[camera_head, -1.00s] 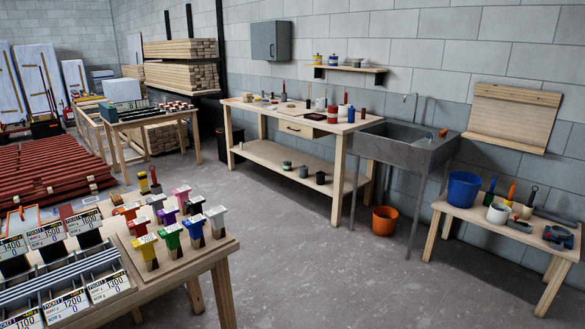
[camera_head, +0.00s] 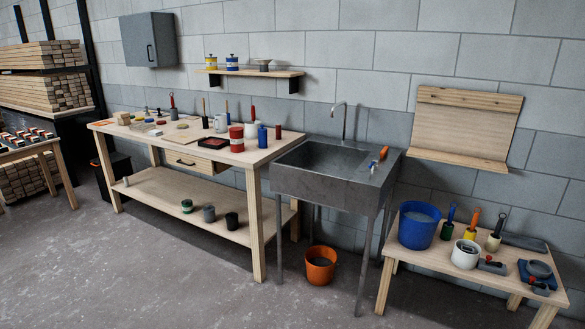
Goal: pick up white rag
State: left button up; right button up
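I cannot make out a white rag for certain. Small pale items (camera_head: 154,132) lie toward the left of the long wooden workbench (camera_head: 255,158), too small to tell whether one is a rag. Neither of my grippers is in view.
A grey metal sink (camera_head: 325,190) stands right of the workbench, with an orange bucket (camera_head: 320,270) on the floor by it. A low bench (camera_head: 430,262) at the right holds a blue bucket (camera_head: 418,232), a white pot (camera_head: 465,262) and brushes. The floor in front is clear.

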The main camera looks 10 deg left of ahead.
aim_at(155, 133)
jog(key=i+u, duration=0.25)
jog(key=i, duration=0.2)
jog(key=i+l+u, duration=0.1)
jog(key=i+u, duration=0.15)
jog(key=i, duration=0.2)
jog(key=i+l+u, duration=0.2)
jog(key=i, duration=0.2)
jog(key=i+j+u, duration=0.2)
jog(key=i+u, duration=0.55)
jog(key=i, duration=0.15)
jog(key=i+u, duration=0.4)
jog(key=i+j+z, duration=0.2)
jog(key=i+z, duration=0.3)
jog(key=i+j+z, duration=0.95)
jog(key=k+l, duration=0.05)
